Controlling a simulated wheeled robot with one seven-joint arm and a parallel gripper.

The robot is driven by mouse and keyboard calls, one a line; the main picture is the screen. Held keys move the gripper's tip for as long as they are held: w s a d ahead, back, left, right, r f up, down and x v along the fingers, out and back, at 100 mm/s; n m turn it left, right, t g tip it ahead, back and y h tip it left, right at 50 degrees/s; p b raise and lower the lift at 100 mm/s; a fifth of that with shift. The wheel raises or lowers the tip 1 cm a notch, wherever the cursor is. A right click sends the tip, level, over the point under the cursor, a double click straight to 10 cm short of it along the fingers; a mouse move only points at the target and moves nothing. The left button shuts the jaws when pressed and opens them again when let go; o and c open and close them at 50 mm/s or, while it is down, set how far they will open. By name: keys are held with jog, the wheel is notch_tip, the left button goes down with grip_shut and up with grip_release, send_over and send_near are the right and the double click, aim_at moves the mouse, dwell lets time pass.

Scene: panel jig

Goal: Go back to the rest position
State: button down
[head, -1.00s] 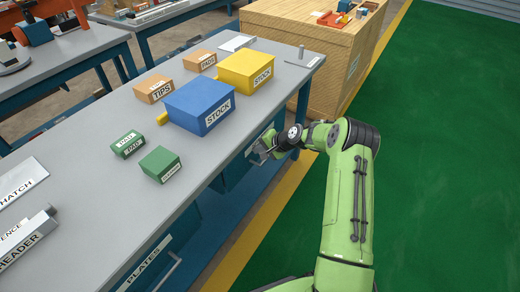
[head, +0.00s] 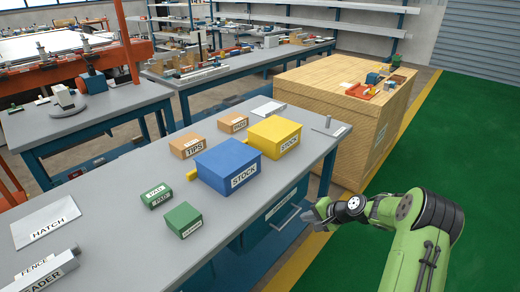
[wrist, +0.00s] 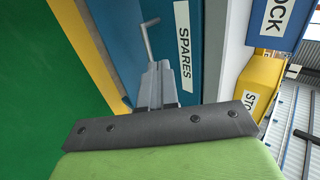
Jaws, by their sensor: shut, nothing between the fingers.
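My gripper (head: 310,216) is shut and empty. In the head view it hangs in front of the workbench (head: 110,212), lower than its top and close to the front drawer's handle (head: 291,214). In the wrist view my gripper (wrist: 158,84) points toward a blue drawer front labelled SPARES (wrist: 184,50), with the bar handle (wrist: 150,40) just beyond the fingertips. I cannot tell whether the fingers touch the handle. My arm reaches in from the lower right, over the green floor.
The bench holds a blue STOCK box (head: 228,168), a yellow STOCK box (head: 274,137), small orange and green boxes, and a HATCH plate (head: 46,218). A wooden crate (head: 345,115) stands behind my arm. Green floor (head: 470,130) at the right is clear.

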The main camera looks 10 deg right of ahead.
jog(key=s+a+r+n+g+h+p, duration=0.1)
jog(key=s+a+r+n+p, duration=0.1)
jog(key=s+a+r, duration=0.45)
jog(key=s+a+r+n+g+h+p, duration=0.1)
jog(key=s+r+n+h+p, duration=0.15)
jog(key=r, duration=0.75)
jog(key=s+a+r+n+g+h+p, duration=0.1)
jog(key=s+a+r+n+p, duration=0.2)
jog(key=s+r, duration=0.45)
jog(key=s+a+r+n+p, duration=0.1)
jog(key=s+r, duration=0.3)
jog(key=s, duration=0.5)
jog(key=s+a+r+n+t+h+p, duration=0.1)
jog(key=s+r+n+p, duration=0.1)
jog(key=s+r, duration=0.3)
jog(key=s, duration=0.4)
jog(key=shift+r, duration=0.3)
jog(key=shift+s, duration=0.15)
